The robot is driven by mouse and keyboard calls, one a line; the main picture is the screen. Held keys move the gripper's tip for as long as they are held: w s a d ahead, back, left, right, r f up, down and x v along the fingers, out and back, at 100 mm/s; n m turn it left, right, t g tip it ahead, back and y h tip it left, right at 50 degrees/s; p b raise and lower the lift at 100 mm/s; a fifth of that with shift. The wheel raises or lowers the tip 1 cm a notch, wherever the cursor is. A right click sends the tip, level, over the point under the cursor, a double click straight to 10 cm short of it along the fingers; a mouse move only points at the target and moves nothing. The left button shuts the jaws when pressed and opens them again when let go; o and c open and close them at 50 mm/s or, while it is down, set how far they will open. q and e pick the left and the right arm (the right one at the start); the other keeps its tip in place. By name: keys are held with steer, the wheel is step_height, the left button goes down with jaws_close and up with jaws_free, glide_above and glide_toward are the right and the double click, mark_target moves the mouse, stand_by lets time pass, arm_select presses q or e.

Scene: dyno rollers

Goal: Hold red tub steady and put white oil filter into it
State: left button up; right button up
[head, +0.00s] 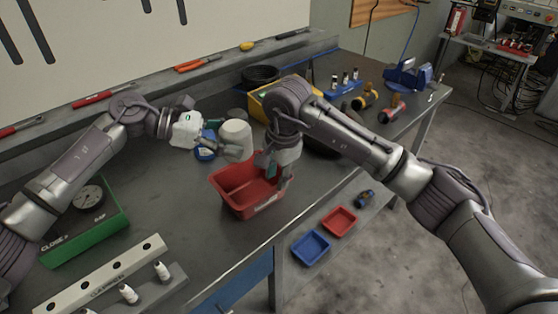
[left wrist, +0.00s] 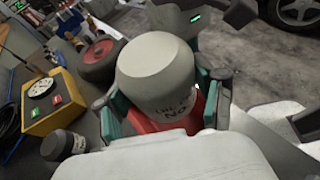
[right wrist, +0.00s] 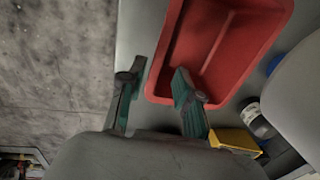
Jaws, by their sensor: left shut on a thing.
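The white oil filter (head: 235,135) is held in my left gripper (head: 226,149), above the back left of the red tub. In the left wrist view the filter (left wrist: 156,80) sits between the two fingers, with dark lettering on its side. The red tub (head: 236,200) stands on the grey bench near its front edge; its visible inside looks empty. My right gripper (head: 280,172) is at the tub's right end. In the right wrist view it (right wrist: 156,92) is open, one finger outside the red tub (right wrist: 172,45) and the other over its rim; contact is unclear.
Small blue (head: 311,247) and red (head: 340,221) trays sit lower, beyond the bench's front edge.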

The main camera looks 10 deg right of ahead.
mark_target(276, 186)
steer(key=shift+w+a+f, duration=0.15)
steer(key=shift+w+f, duration=0.05)
steer(key=shift+f, duration=1.15)
steer(key=shift+w+a+f, duration=0.1)
steer(key=shift+w+f, duration=0.05)
steer(key=shift+f, duration=1.2)
jaws_close()
steer(key=shift+s, duration=0.1)
